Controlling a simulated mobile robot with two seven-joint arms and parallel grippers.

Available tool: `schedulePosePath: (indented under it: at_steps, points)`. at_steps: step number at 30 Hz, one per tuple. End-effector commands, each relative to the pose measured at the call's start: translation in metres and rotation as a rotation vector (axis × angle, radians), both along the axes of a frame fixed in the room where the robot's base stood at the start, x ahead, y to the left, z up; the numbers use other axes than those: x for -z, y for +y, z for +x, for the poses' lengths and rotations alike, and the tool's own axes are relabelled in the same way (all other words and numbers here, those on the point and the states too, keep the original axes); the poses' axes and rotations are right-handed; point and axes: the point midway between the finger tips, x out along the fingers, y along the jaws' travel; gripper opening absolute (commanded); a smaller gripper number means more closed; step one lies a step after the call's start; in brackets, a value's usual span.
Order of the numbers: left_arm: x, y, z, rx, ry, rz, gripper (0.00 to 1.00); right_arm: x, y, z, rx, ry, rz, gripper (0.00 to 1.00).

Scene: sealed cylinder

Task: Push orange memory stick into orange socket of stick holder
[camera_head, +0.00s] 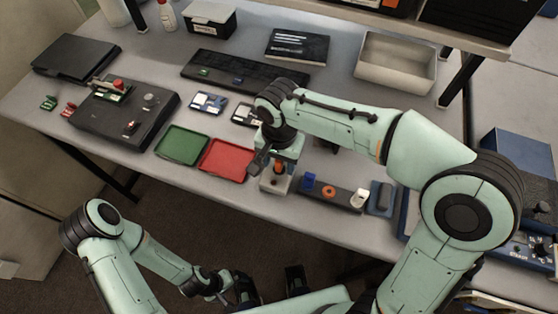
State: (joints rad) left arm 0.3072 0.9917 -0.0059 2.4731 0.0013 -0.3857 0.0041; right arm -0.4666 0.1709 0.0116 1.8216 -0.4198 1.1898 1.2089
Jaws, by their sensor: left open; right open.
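The dark stick holder (343,195) lies near the table's front edge. A blue piece (308,182) and an orange ring-like part (328,191) show on it, with a white piece at its right end. A small orange item (281,168), perhaps the orange memory stick, shows directly under my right gripper (273,168), above a whitish block (276,184). The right gripper is open around or just above this item; its wrist hides part of it, so contact cannot be told. My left gripper (238,292) is open and empty, low in front of the table.
Green (183,145) and red (223,160) trays lie left of the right gripper. A dark device (125,112) with a red knob stands further left. A keyboard (245,72), a book and a metal bin (395,62) are behind. A blue-grey block (380,198) sits right of the holder.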

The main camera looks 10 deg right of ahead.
Motion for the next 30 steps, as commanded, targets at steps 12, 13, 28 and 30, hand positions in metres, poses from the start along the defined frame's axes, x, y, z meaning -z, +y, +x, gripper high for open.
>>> schedulePosePath:
  at_steps: [12,13,28,30]
  points:
    - [0.0,0.0,0.0,0.0,0.0,0.0,1.0,0.0,0.0,0.0,0.0,0.0,0.0,0.0]
    - [0.0,0.0,0.0,0.0,0.0,0.0,1.0,0.0,0.0,0.0,0.0,0.0,0.0,0.0]
    - [-0.011,0.0,0.005,0.0,-0.006,0.0,1.0,-0.014,0.0,0.0,0.0,0.0,0.0,0.0]
    - [-0.013,0.0,0.006,0.0,-0.007,0.0,1.0,-0.016,0.0,0.0,0.0,0.0,0.0,0.0]
